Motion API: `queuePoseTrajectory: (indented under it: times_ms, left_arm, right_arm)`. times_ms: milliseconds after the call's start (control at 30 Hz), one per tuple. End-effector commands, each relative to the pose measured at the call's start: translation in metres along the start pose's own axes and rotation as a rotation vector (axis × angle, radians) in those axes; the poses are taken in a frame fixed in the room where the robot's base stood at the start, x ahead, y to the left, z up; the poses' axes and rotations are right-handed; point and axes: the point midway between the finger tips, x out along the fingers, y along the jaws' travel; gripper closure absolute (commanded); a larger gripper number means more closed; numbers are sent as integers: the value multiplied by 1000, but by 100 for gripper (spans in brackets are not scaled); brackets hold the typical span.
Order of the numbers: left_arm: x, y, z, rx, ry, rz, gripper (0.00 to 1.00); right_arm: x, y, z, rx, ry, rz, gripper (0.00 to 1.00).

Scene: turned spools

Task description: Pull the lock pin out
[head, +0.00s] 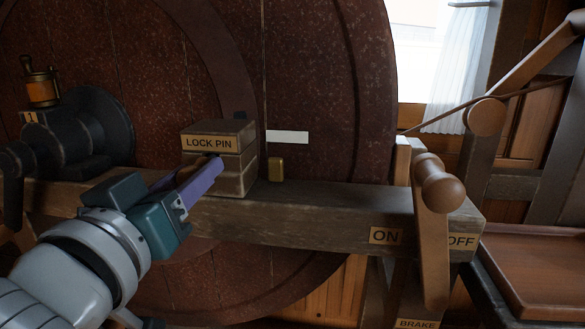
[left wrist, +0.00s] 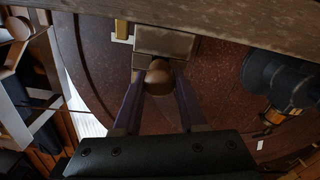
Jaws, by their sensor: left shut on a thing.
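The wooden block labelled LOCK PIN (head: 235,160) stands on a wooden beam in front of the big dark red wheel. My left gripper (head: 208,172) reaches the block's front face from the lower left, its purple fingers pointing at it. In the left wrist view the lock pin's round brown knob (left wrist: 159,76) sits between the two fingers, which are shut on it. The block (left wrist: 165,43) is right behind the knob. The pin's shaft is hidden, so I cannot tell how deep it sits. My right gripper is not in view.
A small brass piece (head: 276,169) is on the beam (head: 320,212) right of the block. A wooden brake lever (head: 432,240) stands farther right by ON and OFF labels. A dark spool-shaped part (head: 85,130) is at the left. A brown tray (head: 540,265) is at the right edge.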

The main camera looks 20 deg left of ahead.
Motion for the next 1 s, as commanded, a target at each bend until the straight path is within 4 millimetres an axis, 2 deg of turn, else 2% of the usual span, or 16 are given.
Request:
queuePoseTrajectory:
  times_ms: [100, 1000]
  left_arm:
    - [0, 0, 0, 0, 0, 1, 100]
    - [0, 0, 0, 0, 0, 0, 100]
  right_arm:
    - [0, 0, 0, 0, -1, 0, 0]
    - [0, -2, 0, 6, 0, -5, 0]
